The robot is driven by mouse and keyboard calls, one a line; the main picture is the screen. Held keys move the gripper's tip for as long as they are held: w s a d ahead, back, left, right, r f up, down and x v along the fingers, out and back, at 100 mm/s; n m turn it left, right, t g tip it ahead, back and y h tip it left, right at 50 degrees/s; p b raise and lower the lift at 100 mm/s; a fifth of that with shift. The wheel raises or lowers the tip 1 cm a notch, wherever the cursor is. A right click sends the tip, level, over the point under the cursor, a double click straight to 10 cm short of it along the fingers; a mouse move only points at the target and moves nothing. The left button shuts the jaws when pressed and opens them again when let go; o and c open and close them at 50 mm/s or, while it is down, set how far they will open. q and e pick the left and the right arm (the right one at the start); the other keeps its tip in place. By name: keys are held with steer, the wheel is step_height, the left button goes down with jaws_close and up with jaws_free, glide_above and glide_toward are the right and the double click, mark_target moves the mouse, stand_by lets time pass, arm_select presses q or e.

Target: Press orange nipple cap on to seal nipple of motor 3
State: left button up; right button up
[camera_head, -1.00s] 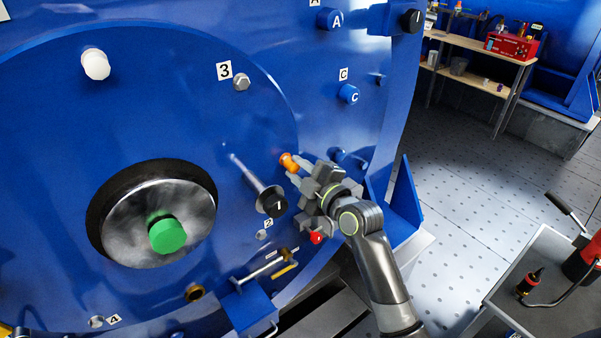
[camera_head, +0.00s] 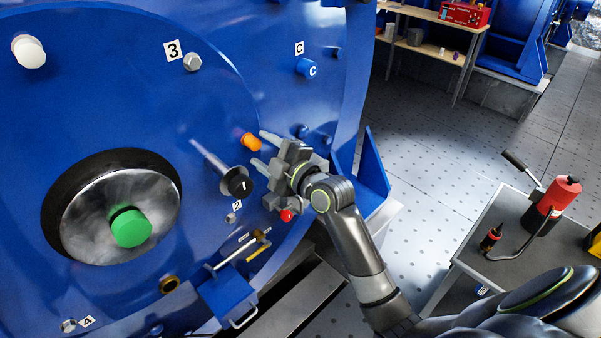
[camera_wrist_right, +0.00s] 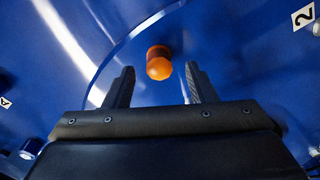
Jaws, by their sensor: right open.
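The orange nipple cap (camera_head: 251,142) sits on the blue motor face (camera_head: 110,95), on the part right of the black-ended rod. In the right wrist view the cap (camera_wrist_right: 159,63) lies ahead of the fingertips, roughly centred between them, with a darker orange-brown part behind it. My right gripper (camera_head: 264,150) is open, its two fingers pointing at the cap with a gap between them and it. The right gripper (camera_wrist_right: 160,80) holds nothing. The nipple under the cap is hidden. My left gripper does not show in the head view.
A rod with a black end (camera_head: 239,186) sticks out left of my right gripper. A red knob (camera_head: 287,215) is just below it. A green cap (camera_head: 131,228) is on the central hub. A grey cart (camera_head: 500,235) with a red bottle stands at right.

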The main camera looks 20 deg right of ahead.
steer(key=b+v, duration=0.1)
steer(key=v, duration=1.4)
steer(key=shift+s, duration=0.25)
steer(key=w+d+f+m+g+h+p, duration=0.1)
steer(key=w+d+f+m+h, duration=0.15)
steer(key=f, duration=0.65)
steer(key=w+d+f+m+g+h, duration=0.15)
steer(key=d+f+m, duration=0.25)
steer(key=f, duration=0.5)
steer(key=s+d+f+m+g+h+p, duration=0.15)
steer(key=s+f, duration=0.25)
steer(key=f, duration=0.6)
steer(key=s+d+f+m+g+h, duration=0.1)
steer(key=s+d+f+m+g, duration=0.25)
steer(key=f, duration=0.65)
steer(key=s+f+m+g+h+p, duration=0.1)
steer(key=s+f+m+g+p, duration=0.2)
steer(key=s+f, duration=1.25)
steer(key=s+a+f+m+g, duration=0.1)
steer(key=s+f+g, duration=0.1)
steer(key=s, duration=0.7)
steer(key=s+a+f+m+g, duration=0.1)
steer(key=s+a+f+g, duration=0.1)
steer(key=s, duration=0.8)
steer(key=shift+s+a+f+g, duration=0.2)
steer(key=shift+s+f+g, duration=0.05)
steer(key=shift+f+g, duration=0.1)
